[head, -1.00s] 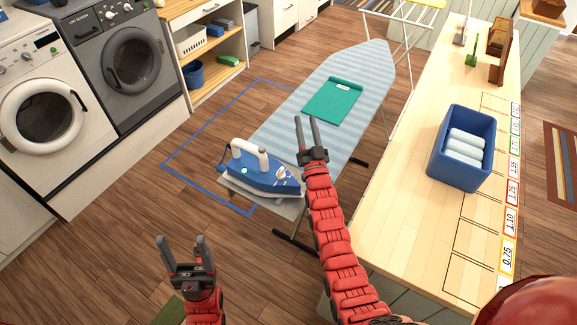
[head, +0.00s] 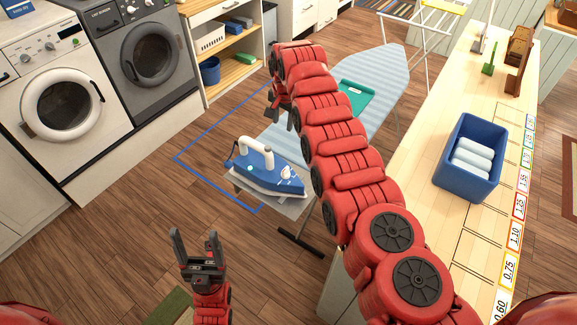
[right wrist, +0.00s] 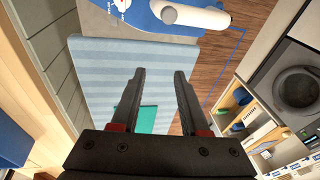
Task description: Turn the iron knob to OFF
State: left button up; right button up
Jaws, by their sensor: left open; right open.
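The blue and white iron (head: 262,178) rests on the grey plate at the near end of the ironing board (head: 385,70). Its white handle faces up. A small pale knob-like part (head: 288,173) shows on its right end; its setting is too small to read. The iron also shows at the top of the right wrist view (right wrist: 190,20), partly cut off. My right gripper (head: 276,112) is above the board, beyond the iron, with fingers apart and empty; it also shows in the right wrist view (right wrist: 158,75). My left gripper (head: 196,240) is open and empty, nearer than the iron.
A folded green cloth (head: 356,97) lies on the board, partly hidden by my right arm. A wooden counter (head: 420,205) on the right holds a blue bin (head: 462,187) with rolled towels. Washing machines (head: 75,95) stand at left. The floor left of the iron is clear.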

jog(key=s+r+g, duration=0.3)
jog(key=s+r, duration=0.2)
jog(key=s, duration=0.2)
jog(key=b, duration=0.8)
send_over(285, 168)
jog(key=shift+m+h, duration=0.3)
jog(key=shift+h, duration=0.1)
jog(key=f, duration=0.9)
jog(key=shift+s+f, duration=0.2)
jog(key=shift+f, duration=0.1)
jog(key=shift+d+f+p, duration=0.1)
jog(key=shift+f+p, duration=0.45)
jog(key=shift+p, duration=0.45)
notch_tip(285, 168, down, 6)
jog(key=shift+w+r+p, duration=0.1)
jog(key=shift+r+p, duration=0.1)
jog(key=shift+p, duration=0.45)
jog(key=shift+f, duration=0.5)
grip_shut()
